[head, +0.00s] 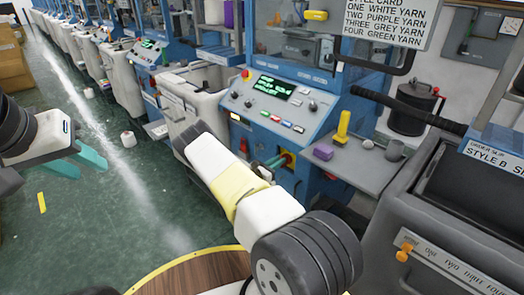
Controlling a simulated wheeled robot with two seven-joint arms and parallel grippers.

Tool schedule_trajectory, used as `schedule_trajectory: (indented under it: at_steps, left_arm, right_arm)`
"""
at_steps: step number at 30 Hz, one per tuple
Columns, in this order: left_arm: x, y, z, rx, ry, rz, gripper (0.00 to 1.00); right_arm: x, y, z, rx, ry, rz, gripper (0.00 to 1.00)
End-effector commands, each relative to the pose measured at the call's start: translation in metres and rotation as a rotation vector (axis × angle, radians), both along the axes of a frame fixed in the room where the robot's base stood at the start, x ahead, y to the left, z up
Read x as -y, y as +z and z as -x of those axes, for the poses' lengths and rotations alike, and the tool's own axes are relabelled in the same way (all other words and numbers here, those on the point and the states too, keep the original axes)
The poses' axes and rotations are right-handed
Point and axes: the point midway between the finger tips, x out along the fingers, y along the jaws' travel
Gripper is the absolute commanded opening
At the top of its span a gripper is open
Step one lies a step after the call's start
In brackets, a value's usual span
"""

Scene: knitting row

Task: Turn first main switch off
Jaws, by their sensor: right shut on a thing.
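The first main switch (289,157) is a small red knob on a yellow plate. It sits low on the front of the nearest blue knitting machine (303,136). My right gripper (279,160) has its teal fingers at the knob and is shut on it. My wrist and the fingers partly cover the knob, so which way it is turned cannot be told. My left gripper (91,165) is at the left over the green floor, with its teal fingers apart and nothing between them.
Above the switch is a control panel with a lit display (273,88) and several buttons. Open floor (100,220) lies at left.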

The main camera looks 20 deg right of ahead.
Motion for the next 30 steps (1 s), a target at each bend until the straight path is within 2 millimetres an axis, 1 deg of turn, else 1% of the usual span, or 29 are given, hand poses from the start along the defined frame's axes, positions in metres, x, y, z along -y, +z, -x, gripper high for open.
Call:
schedule_trajectory:
  at_steps: [5, 11, 30]
  left_arm:
    - [0.000, 0.000, 0.000, 0.000, 0.000, 0.000, 0.36]
    - [0.000, 0.000, 0.000, 0.000, 0.000, 0.000, 0.36]
    - [0.000, 0.000, 0.000, 0.000, 0.000, 0.000, 0.36]
  right_arm:
    - [-0.001, 0.000, -0.001, -0.045, 0.001, 0.017, 0.00]
    - [-0.002, -0.001, -0.004, -0.163, 0.002, 0.067, 0.00]
    - [-0.006, -0.007, -0.013, -0.716, 0.003, 0.296, 0.00]
